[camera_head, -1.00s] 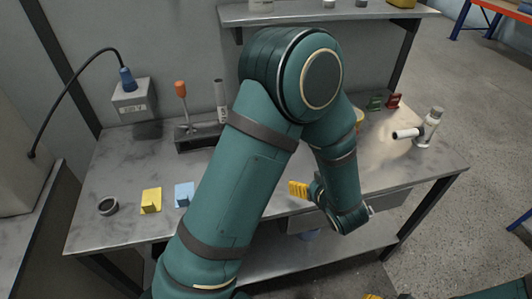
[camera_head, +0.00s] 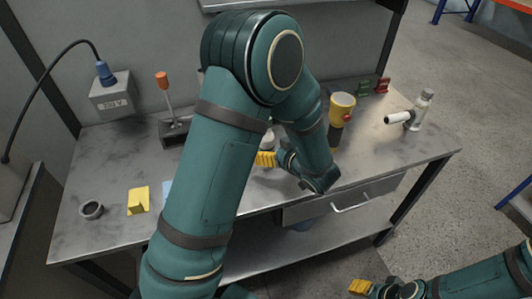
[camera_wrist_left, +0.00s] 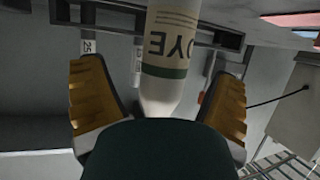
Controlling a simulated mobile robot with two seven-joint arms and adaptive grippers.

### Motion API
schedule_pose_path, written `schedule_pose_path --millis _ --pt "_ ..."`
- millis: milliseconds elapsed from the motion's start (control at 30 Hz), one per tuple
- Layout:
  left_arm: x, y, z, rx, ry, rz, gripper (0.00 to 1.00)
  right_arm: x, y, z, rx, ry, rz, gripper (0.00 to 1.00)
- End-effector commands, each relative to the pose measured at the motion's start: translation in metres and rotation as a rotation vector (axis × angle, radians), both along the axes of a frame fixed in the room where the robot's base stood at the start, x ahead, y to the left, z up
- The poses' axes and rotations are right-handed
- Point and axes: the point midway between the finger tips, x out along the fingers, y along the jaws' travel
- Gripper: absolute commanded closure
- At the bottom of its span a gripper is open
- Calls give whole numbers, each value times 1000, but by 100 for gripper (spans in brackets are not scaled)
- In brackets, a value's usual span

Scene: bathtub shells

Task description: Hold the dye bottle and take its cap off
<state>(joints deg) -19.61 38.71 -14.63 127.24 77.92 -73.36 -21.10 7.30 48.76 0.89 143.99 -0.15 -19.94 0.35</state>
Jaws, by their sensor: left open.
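The dye bottle (camera_wrist_left: 172,60) shows in the left wrist view, pale with a green band, its DYE lettering upside down in the picture. Its tapered white shoulder reaches down between the fingers of my left gripper (camera_wrist_left: 158,105), which are spread, with a gap on each side. The cap cannot be made out. In the head view my left gripper (camera_head: 266,159) is over the bench's front part; a small pale piece just behind it may be the bottle, mostly hidden by my arm. My right gripper (camera_head: 361,287) is low at the bottom right, away from the bench; its opening is unclear.
The right front of the bench is clear.

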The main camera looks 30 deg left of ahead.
Motion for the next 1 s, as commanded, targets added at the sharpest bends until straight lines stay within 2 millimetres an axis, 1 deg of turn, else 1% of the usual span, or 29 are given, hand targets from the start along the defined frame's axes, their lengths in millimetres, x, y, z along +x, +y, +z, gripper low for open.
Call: schedule_pose_path --millis 200,300,433,633,667,700,767,800,867,900,1000 --pt "6 30 -12 1 0 4 13 1 0 -10 0 -3 0 47" --pt "12 39 -16 0 1 3 13 2 0 -12 -1 -4 0 47" --pt "15 44 -17 1 0 1 13 2 0 -13 -1 -5 -1 47" --pt "15 44 -17 1 0 0 13 2 0 -12 -1 -5 -1 47" --pt "15 44 -17 1 0 0 21 2 0 -12 -1 -5 -1 47" --pt "15 44 -17 1 0 0 35 2 0 -12 -1 -5 -1 47" --pt "15 44 -17 1 0 1 56 2 0 -12 -1 -5 -1 47" --pt "15 44 -17 1 0 1 70 2 0 -12 -1 -5 -1 47" --pt "15 44 -17 1 0 0 91 2 0 -12 -1 -5 -1 47" --pt "15 44 -17 1 0 1 95 2 0 -12 -1 -5 -1 47" --pt "15 44 -17 1 0 1 98 2 0 -12 -1 -5 -1 47"
